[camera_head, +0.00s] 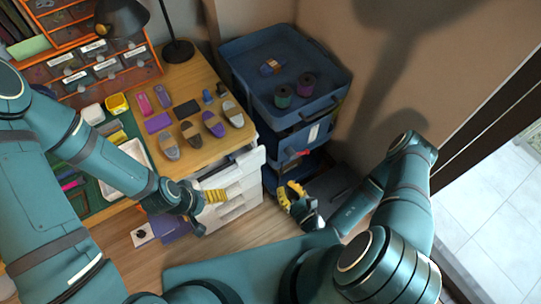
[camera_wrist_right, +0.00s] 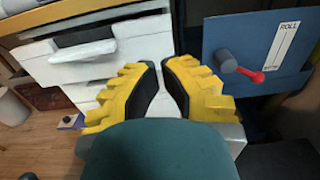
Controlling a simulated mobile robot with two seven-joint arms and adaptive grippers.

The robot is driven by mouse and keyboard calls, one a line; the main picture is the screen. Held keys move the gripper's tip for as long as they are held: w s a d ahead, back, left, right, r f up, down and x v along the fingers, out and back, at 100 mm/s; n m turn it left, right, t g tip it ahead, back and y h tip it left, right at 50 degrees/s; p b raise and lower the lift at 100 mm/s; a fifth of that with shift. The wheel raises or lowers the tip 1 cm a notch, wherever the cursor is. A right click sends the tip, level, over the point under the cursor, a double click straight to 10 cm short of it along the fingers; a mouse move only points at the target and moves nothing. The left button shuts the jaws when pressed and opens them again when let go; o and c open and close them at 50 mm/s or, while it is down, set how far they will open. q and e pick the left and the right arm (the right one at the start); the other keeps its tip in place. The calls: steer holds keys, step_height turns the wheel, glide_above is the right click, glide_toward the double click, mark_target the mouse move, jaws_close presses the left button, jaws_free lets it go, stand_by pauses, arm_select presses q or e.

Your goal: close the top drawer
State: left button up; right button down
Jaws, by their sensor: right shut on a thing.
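A white drawer unit (camera_head: 245,178) stands under the right end of the wooden desk. In the right wrist view its upper drawer front (camera_wrist_right: 122,62) has a pale handle (camera_wrist_right: 84,50); I cannot tell how far the drawer stands out. My left gripper (camera_head: 216,196) is in front of the unit with its yellow fingers toward it; their gap is not clear. My right gripper (camera_head: 291,193) is to the right of the unit, before the blue cart. Its yellow fingers (camera_wrist_right: 163,76) are close together in the wrist view.
A blue cart (camera_head: 257,50) with spools in its top tray stands right of the desk. A red-tipped knob (camera_wrist_right: 250,74) sticks out near my right fingers. The desk (camera_head: 190,85) holds several shoe-shaped pieces and a lamp. Wooden floor (camera_head: 125,250) shows in front.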

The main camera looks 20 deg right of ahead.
mark_target(260, 153)
steer(key=b+x, duration=0.3)
steer(key=x, duration=1)
steer(key=shift+w+a, duration=0.1)
steer(key=shift+w, duration=0.2)
arm_select(q)
steer(key=f, duration=0.2)
steer(key=shift+w+f, duration=0.25)
steer(key=shift+f, duration=0.15)
